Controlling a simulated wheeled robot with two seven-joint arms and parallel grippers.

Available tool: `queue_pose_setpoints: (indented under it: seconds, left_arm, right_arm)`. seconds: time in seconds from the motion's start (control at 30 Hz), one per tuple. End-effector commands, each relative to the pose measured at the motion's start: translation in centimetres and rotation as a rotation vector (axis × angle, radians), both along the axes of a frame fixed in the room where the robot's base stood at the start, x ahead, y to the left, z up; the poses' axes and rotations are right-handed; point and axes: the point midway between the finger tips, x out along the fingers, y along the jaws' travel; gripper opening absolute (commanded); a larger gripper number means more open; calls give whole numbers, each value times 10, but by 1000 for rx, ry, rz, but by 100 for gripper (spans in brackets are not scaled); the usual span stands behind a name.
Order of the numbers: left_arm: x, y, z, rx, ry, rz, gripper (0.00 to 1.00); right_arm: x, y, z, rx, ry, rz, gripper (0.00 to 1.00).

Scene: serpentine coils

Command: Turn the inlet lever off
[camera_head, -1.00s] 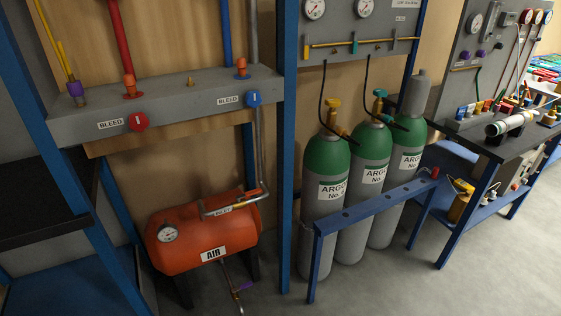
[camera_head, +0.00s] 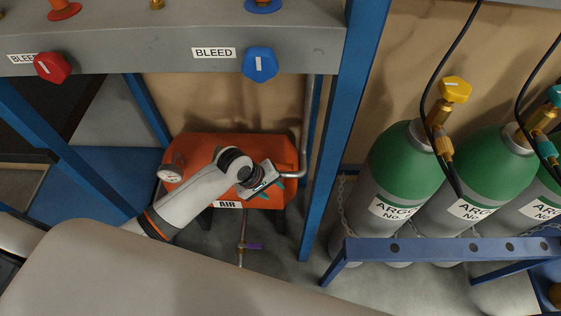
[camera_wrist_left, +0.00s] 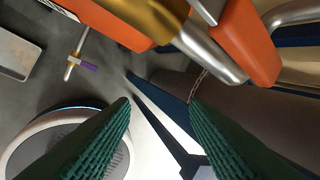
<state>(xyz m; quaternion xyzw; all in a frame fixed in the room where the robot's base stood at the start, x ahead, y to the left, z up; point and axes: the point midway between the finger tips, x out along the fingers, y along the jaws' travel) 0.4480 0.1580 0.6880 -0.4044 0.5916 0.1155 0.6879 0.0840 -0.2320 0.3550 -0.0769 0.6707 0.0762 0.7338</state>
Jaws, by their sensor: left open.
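The orange air tank (camera_head: 205,148), labelled AIR, lies below the grey bench in the head view. My left gripper (camera_head: 274,184) is in front of its right part, near the bent grey pipe (camera_head: 299,160), and hides the inlet lever there. In the left wrist view, my left gripper (camera_wrist_left: 163,125) has its two green ridged fingers apart with nothing between them. Orange parts (camera_wrist_left: 248,42) and a silver pipe (camera_wrist_left: 208,48) lie beyond the fingertips at the top, beside a brass body (camera_wrist_left: 150,14). I cannot tell which orange part is the lever. My right gripper is out of view.
A blue post (camera_head: 340,130) stands close to the right of my left gripper. Grey-green argon cylinders (camera_head: 400,165) stand behind a blue rail (camera_head: 450,250). A red knob (camera_head: 52,67) and a blue knob (camera_head: 260,64) are above. A purple-handled drain valve (camera_head: 250,246) hangs below the tank.

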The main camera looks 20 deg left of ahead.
Motion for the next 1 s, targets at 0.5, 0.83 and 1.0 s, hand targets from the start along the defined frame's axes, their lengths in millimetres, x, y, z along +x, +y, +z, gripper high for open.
queue_pose_setpoints:
  seconds: [0.5,0.83,1.0]
  left_arm:
    - [56,36,140,-231,482,877,42]
    - [60,30,123,-244,532,968,42]
    - [63,17,90,-243,531,967,42]
  right_arm:
    - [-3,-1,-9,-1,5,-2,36]
    - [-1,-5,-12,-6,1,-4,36]
    - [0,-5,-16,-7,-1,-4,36]
